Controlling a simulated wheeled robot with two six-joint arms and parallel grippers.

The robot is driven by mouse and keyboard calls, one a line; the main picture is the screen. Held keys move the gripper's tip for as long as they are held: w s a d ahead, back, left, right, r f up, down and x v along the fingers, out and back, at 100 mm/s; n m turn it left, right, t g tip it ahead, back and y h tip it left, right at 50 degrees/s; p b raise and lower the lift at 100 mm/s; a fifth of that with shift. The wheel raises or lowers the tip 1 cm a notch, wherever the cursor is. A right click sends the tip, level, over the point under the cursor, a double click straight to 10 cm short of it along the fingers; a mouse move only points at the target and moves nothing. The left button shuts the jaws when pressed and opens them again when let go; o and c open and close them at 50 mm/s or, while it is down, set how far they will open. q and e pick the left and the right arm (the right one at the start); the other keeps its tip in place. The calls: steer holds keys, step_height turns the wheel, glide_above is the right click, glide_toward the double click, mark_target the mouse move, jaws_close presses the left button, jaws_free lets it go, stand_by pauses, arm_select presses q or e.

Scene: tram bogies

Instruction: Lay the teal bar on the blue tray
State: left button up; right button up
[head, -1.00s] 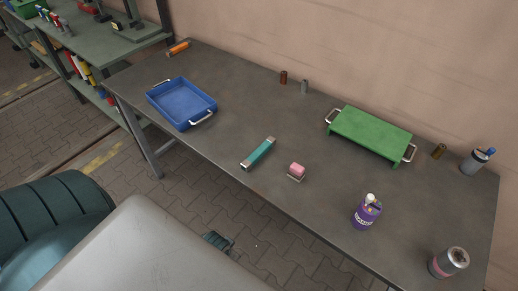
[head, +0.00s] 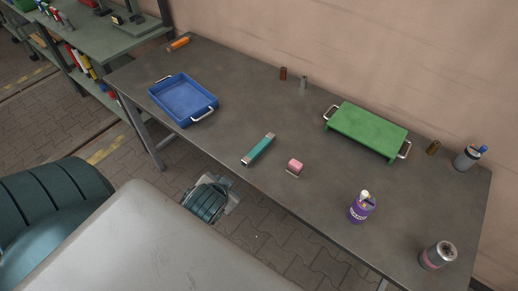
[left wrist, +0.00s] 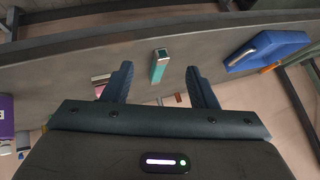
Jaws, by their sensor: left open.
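The teal bar (head: 259,150) with silver ends lies on the grey table near its front edge. It also shows in the left wrist view (left wrist: 158,68), ahead of and between the fingers. The blue tray (head: 160,101) stands on the table to the left of the bar and looks empty. Its blue side shows at the right of the left wrist view (left wrist: 268,50). My left gripper (left wrist: 160,82) is open and empty, apart from the bar. In the head view, part of my left arm shows below the table's front edge. My right gripper is in neither view.
A pink block (head: 295,166) lies just right of the bar. Table between bar and blue tray is clear. A shelf (head: 110,45) stands at the far left.

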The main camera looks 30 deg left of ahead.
arm_select(q)
steer(key=w+a+r+m+t+y, duration=0.3)
steer(key=w+r+m+t, duration=0.2)
steer(key=w+r+t, duration=0.7)
steer(key=w+d+r+m+h, duration=0.3)
steer(key=w+d+m+h, duration=0.3)
steer(key=m+h, duration=0.3)
steer(key=w+d+r+m+h, duration=0.3)
steer(key=w+d+m+h, duration=0.3)
steer(key=m, duration=0.6)
steer(key=m+g+y, duration=0.9)
steer(key=m+g, duration=0.1)
steer(key=g, duration=0.9)
glide_above(259, 147)
steer(key=w, duration=0.1)
step_height(259, 147, down, 17)
step_height(259, 147, down, 5)
steer(key=b, duration=0.5)
steer(key=shift+a+b, duration=0.1)
steer(key=shift+b, duration=0.25)
steer(key=f+b, duration=0.2)
steer(key=s+f+b, duration=0.1)
steer(key=f+b, duration=0.1)
steer(key=f, duration=0.1)
steer(key=shift+f, duration=0.1)
